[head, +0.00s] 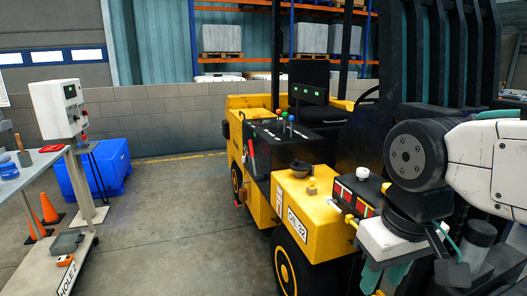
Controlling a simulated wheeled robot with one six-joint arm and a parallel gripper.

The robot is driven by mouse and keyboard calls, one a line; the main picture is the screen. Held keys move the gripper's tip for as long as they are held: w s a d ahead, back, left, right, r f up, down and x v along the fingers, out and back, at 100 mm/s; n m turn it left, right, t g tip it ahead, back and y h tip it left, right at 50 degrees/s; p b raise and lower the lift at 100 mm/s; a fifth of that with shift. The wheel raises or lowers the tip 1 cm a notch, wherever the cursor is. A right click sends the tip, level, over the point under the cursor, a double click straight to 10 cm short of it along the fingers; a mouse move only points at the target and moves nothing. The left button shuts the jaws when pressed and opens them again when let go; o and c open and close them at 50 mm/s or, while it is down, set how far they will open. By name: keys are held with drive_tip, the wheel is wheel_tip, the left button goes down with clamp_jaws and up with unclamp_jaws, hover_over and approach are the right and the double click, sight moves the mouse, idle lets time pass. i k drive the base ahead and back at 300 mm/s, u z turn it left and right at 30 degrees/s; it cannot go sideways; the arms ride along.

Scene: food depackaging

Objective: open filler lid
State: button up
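A yellow forklift-like vehicle (303,215) stands in the middle, marked with a plate on its front corner. On its yellow top surface sit a dark rounded cap (299,166) and a small yellow knob-like fitting (312,186). I cannot tell which of these, if either, is the filler lid, or whether it is open. My arm comes in from the right, in front of the vehicle, and bends down at a dark round joint. My gripper is at the lower right, at a dark angular part (452,268); its fingers cannot be made out clearly. Nothing held is visible.
At left are a white cabinet (56,108), a workbench (28,170), a blue bin (108,165) and orange cones (50,208). Floor (185,235) between bench and vehicle is clear.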

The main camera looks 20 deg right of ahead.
sight(298, 166)
drive_tip(key=i, duration=1.9)
drive_tip(key=z, duration=0.25)
